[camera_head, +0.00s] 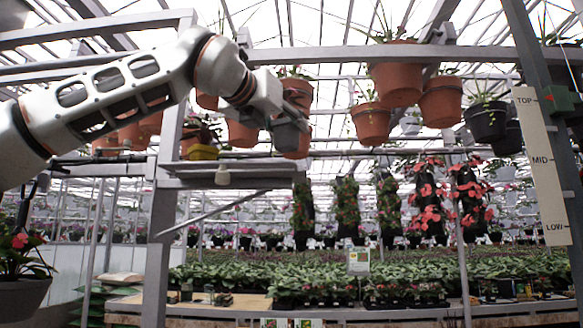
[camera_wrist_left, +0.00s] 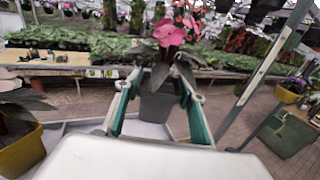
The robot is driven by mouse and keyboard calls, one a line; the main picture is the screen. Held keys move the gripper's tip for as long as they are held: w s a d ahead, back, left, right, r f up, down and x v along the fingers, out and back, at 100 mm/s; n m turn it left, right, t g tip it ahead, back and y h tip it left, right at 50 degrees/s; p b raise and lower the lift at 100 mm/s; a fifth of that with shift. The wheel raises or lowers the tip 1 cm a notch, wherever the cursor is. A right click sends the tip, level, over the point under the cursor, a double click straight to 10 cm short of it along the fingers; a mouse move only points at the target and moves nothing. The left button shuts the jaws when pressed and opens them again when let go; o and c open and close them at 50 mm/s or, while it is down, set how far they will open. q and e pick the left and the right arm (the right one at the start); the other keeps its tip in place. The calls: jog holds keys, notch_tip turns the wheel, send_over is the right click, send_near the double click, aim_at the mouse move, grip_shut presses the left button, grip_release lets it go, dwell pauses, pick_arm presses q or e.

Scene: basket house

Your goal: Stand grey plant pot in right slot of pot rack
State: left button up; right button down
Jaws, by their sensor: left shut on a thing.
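My left gripper (camera_head: 284,117) is shut on the grey plant pot (camera_head: 286,137), which holds a plant with a pink flower (camera_wrist_left: 167,34). The grey pot also shows in the left wrist view (camera_wrist_left: 158,106), upright between the green-padded fingers. In the head view it is at the right end of the pot rack (camera_head: 240,182), just over its top edge. I cannot tell whether its base touches the rack; the slots are not clearly visible. A yellow pot (camera_head: 202,152) stands on the rack to the left, also at the left edge of the wrist view (camera_wrist_left: 22,152). My right gripper is not in view.
Several terracotta pots (camera_head: 398,75) hang from the overhead beam, some close behind my left gripper. A post (camera_head: 163,215) stands left of the rack. Planted benches (camera_head: 330,275) lie beyond.

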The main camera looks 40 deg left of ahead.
aim_at(285, 149)
pick_arm(q)
jog(key=shift+s+a+f, duration=0.15)
jog(key=shift+f, duration=0.65)
notch_tip(285, 149, down, 4)
jog(key=shift+r+b, duration=0.1)
jog(key=shift+b, duration=0.3)
jog(key=shift+s, duration=0.15)
jog(key=shift+f, duration=0.25)
jog(key=o, duration=1.2)
jog(key=shift+c, duration=0.2)
jog(key=shift+r, duration=0.1)
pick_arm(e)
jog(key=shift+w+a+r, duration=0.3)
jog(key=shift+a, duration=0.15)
